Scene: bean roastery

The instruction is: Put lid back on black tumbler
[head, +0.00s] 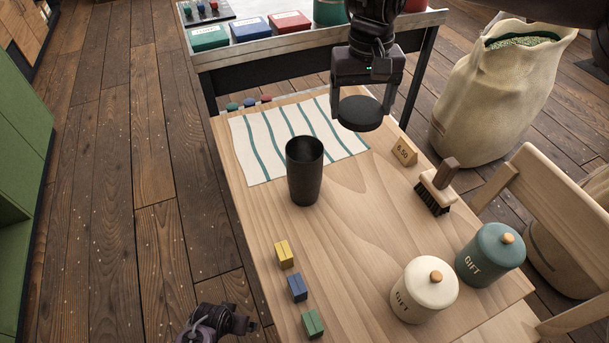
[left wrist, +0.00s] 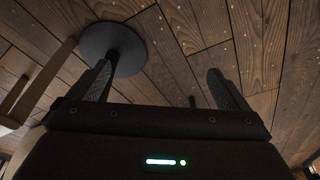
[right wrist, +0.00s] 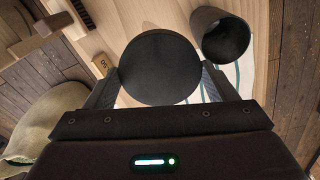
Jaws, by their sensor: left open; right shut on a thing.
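The black tumbler (head: 304,172) stands upright and open-topped on the wooden table, at the near edge of the striped cloth. It also shows in the right wrist view (right wrist: 222,38), with its dark inside visible. My right gripper (head: 362,98) is shut on the round black lid (head: 360,114), holding it above the table to the right of and beyond the tumbler. In the right wrist view the lid (right wrist: 160,68) sits between the two fingers, apart from the tumbler. My left gripper (left wrist: 168,88) is open and empty, low at the table's near left side, over the floor.
A white canister (head: 424,290) and a teal canister (head: 488,255) stand at the right, with a brush (head: 437,188) and a price sign (head: 404,152) beyond. Small yellow (head: 284,254), blue and green blocks line the left edge. The table's middle is clear.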

